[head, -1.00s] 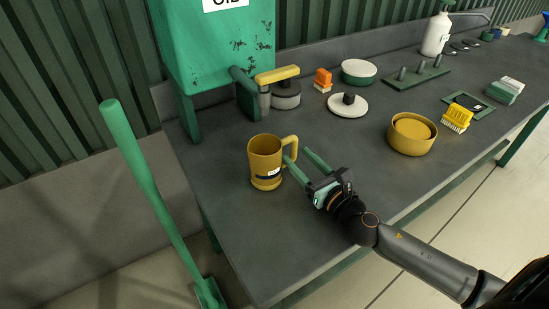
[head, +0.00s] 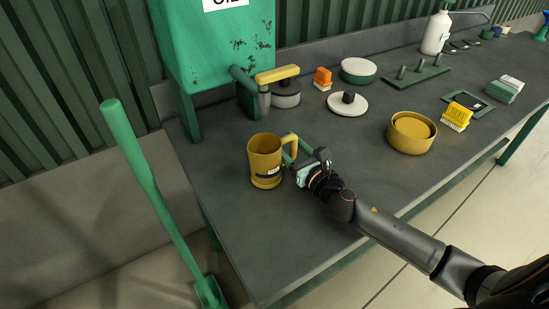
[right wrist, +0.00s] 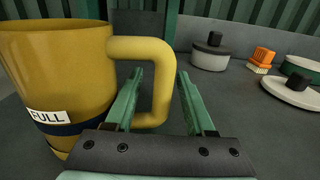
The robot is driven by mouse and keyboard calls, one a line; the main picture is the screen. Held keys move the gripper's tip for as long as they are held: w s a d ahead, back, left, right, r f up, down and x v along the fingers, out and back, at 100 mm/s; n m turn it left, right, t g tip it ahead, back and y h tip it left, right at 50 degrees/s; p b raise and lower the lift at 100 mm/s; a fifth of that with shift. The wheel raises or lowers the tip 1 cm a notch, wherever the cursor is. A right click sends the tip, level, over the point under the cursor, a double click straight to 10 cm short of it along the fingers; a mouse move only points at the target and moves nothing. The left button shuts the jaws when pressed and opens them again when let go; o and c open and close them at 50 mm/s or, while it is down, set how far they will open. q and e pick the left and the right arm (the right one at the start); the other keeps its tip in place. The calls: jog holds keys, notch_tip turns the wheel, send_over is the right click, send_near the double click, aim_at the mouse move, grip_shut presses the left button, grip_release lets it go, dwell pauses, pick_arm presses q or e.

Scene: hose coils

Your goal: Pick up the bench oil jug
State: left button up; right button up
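The bench oil jug (head: 262,165) is a yellow mug-shaped vessel with a dark band and a white label. It stands upright near the left end of the bench, its handle (head: 291,141) on its right side. In the right wrist view the jug (right wrist: 62,75) fills the left part, with the label reading FULL. My right gripper (head: 290,148) is open at the handle. In the right wrist view the upright part of the handle (right wrist: 164,85) lies between the two green fingers. Contact cannot be told. My left gripper is not in view.
The grey bench (head: 330,135) holds a yellow round container (head: 411,134), a white disc with a dark knob (head: 347,103), an orange brush (head: 322,78) and a yellow brush (head: 456,116). A green oil tank (head: 220,50) stands behind the jug. The bench front is clear.

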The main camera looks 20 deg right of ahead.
grip_shut()
dwell(1.2)
